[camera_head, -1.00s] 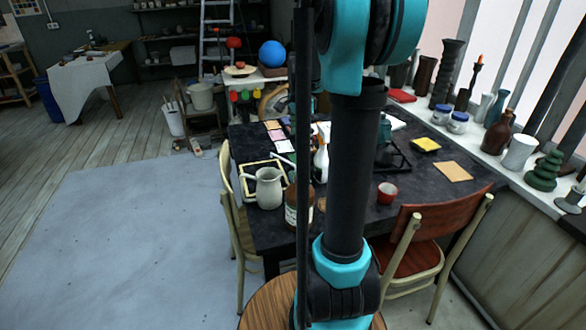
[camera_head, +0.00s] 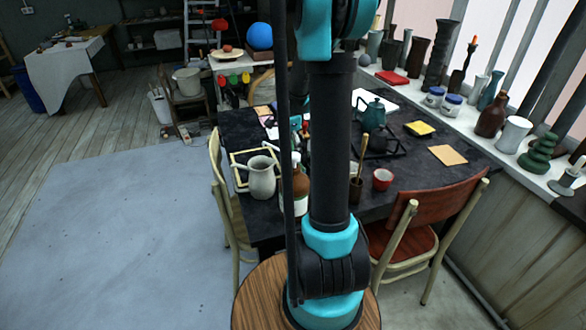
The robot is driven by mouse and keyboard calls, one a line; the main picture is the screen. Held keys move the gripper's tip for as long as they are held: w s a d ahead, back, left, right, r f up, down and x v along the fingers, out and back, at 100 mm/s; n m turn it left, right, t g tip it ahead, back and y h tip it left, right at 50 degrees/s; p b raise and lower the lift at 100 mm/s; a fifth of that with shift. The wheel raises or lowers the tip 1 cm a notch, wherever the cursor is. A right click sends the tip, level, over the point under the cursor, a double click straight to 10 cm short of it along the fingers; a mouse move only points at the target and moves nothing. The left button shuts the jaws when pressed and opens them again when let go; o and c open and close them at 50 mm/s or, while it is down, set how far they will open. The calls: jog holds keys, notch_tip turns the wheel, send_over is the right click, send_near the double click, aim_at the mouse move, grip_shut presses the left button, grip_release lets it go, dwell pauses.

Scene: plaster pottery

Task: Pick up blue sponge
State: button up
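I cannot make out a blue sponge in the head view. The dark work table (camera_head: 415,170) stands in front of me, and my arm column hides a strip of its middle. A small teal patch (camera_head: 296,122) shows beside my arm over the table, too small to identify. A yellow pad-like block (camera_head: 419,129) lies at the table's right side.
A grey pitcher (camera_head: 262,177), a brown bottle (camera_head: 300,185), a red cup (camera_head: 382,179) and a teal teapot (camera_head: 372,114) stand on the table. A red-brown chair (camera_head: 440,222) is at the near right. The floor at left is open.

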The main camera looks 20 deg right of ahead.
jog(key=shift+w+d+f, duration=0.1)
jog(key=shift+f, duration=2.75)
jog(key=c, duration=0.7)
